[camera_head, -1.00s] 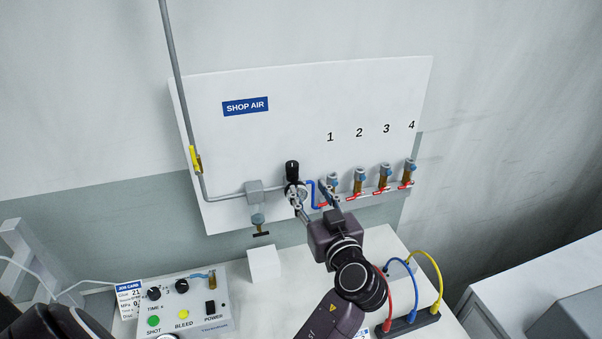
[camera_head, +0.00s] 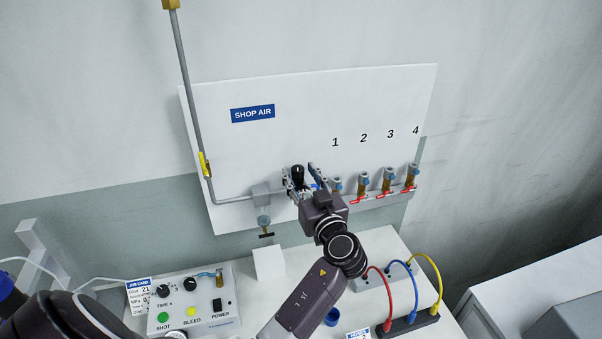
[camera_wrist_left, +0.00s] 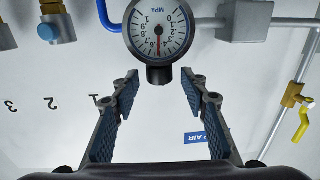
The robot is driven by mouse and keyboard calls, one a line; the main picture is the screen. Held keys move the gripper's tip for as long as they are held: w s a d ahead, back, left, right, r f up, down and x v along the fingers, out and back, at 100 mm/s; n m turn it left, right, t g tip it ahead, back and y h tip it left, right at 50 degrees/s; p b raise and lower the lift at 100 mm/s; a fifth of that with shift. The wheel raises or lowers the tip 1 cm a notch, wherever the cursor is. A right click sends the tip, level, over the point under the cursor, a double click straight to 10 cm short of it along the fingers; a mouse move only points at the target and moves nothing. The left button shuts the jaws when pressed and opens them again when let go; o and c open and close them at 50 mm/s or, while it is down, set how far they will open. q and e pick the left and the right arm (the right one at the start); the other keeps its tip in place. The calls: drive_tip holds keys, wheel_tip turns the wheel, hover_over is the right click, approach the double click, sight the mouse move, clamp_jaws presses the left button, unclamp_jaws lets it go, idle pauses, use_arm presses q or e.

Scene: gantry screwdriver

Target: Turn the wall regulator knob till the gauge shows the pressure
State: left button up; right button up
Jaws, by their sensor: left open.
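The black regulator knob (camera_head: 298,171) is on the white SHOP AIR wall board. My left gripper (camera_head: 300,177) is open, with one finger on each side of the knob. In the left wrist view the knob (camera_wrist_left: 160,75) is just beyond and between the two open fingertips (camera_wrist_left: 160,82), with gaps on both sides. The round white pressure gauge (camera_wrist_left: 159,29) appears upside down there; its red needle points towards the knob side of the dial, and the exact reading is too small to tell. In the head view my gripper hides the gauge. My right gripper is not in view.
Several numbered outlet valves with red handles (camera_head: 362,187) are close to the right of the gripper. Below are a control box (camera_head: 190,305), a white block (camera_head: 269,263) and coloured hoses (camera_head: 411,280).

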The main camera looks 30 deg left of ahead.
use_arm(q)
drive_tip(key=shift+c, duration=0.3)
clamp_jaws()
